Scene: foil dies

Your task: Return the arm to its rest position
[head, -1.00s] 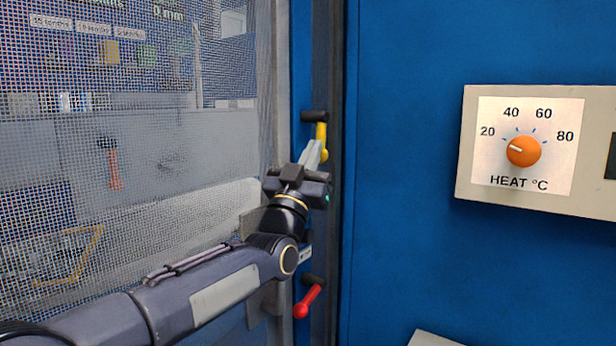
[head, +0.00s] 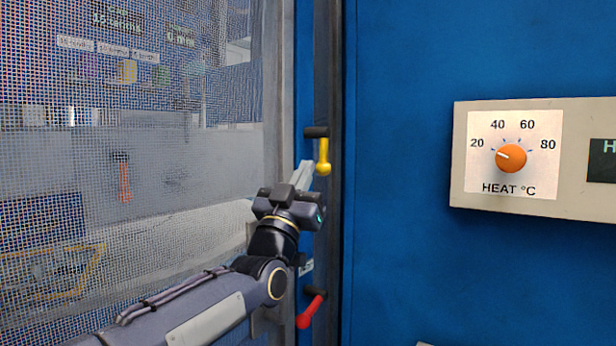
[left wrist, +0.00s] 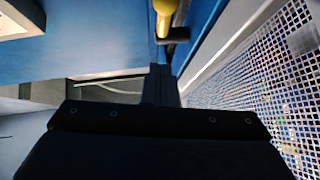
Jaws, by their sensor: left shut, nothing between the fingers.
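My left arm comes in from the lower left in the head view. Its gripper (head: 303,175) is shut and empty, its fingertips pointing up beside the yellow lever (head: 323,158). In the picture the tips lie just left of the lever; I cannot tell whether they touch it. The yellow lever hangs downward from its dark pivot on the post. It also shows at the top of the left wrist view (left wrist: 165,14), where the dark gripper body fills the lower part. My right gripper does not show.
A mesh screen (head: 150,200) stands on the left. A red lever (head: 310,311) sits lower on the dark post (head: 327,230). A blue panel (head: 400,180) carries a heat plate with an orange knob (head: 511,158), its pointer between 20 and 40. The space before the blue panel is clear.

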